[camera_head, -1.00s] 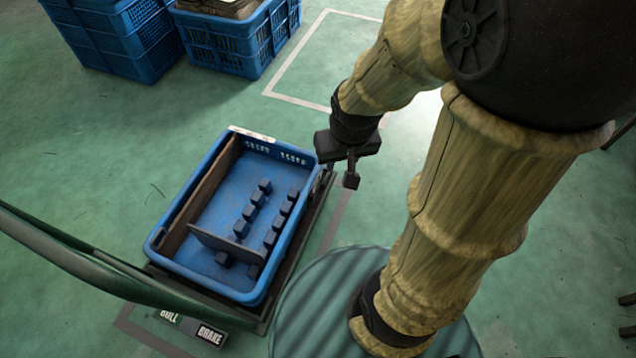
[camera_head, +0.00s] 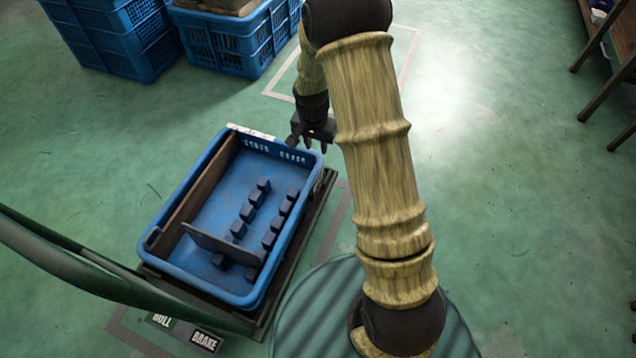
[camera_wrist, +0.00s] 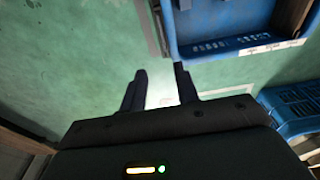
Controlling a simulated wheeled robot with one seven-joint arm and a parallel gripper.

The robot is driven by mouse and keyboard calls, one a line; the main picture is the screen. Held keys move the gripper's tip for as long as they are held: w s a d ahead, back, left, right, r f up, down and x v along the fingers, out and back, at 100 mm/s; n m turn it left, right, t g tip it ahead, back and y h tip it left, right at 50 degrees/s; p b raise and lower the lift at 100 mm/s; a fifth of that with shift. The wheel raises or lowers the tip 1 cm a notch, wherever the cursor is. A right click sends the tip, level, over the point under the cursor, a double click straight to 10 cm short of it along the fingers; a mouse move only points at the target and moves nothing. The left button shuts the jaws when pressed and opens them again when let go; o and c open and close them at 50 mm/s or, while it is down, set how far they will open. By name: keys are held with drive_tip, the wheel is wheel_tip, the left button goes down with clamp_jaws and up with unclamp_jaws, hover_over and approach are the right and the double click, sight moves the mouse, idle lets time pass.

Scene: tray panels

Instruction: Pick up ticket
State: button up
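A white paper strip with dark marks (camera_head: 250,132), likely the ticket, lies on the far rim of a blue tray (camera_head: 163,262). In the wrist view the strip (camera_wrist: 272,47) is at the tray's near rim (camera_wrist: 190,55), upper right.
A brown panel (camera_head: 203,187) stands along the tray's left side and a grey panel (camera_head: 222,243) near its front, beside several dark blocks. The tray sits on a dark cart with a green handle (camera_head: 90,270). Blue crates (camera_head: 240,45) stand behind.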

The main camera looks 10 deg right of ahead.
drive_tip(key=b, duration=0.6)
hover_over(317, 178)
wheel_tip(317, 178, down, 12)
drive_tip(key=shift+s, duration=0.2)
drive_tip(key=shift+d, duration=0.1)
drive_tip(key=shift+f, duration=0.1)
drive_tip(key=f+b, duration=0.4)
drive_tip(key=shift+w+f, duration=0.3)
drive_tip(key=shift+f, duration=0.25)
drive_tip(key=shift+f, duration=0.25)
idle(0.4)
clamp_jaws()
